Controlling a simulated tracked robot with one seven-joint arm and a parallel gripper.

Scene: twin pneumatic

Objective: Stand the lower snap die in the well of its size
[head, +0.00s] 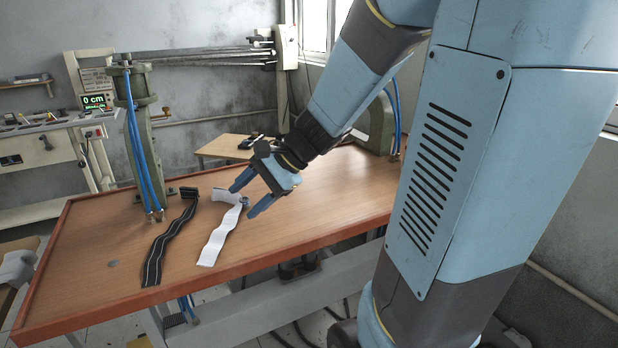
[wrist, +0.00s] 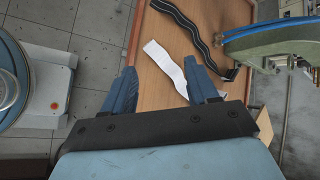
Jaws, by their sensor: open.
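My gripper (head: 243,201) is open above the wooden table (head: 320,195), its two blue fingers pointing down to the left. In the wrist view my gripper (wrist: 161,82) has bare tabletop and part of the white strap between and beyond its fingers. A small grey piece (head: 244,201) shows by the far end of the white strap, between the fingertips in the picture. I cannot tell whether it is the lower snap die. No die or well can be made out clearly in the wrist view.
A white strap (head: 220,238) and a black striped strap (head: 170,240) lie on the table. A green press (head: 140,130) with blue hoses stands at the back left; another green machine (head: 376,125) is behind my arm. The right tabletop is clear.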

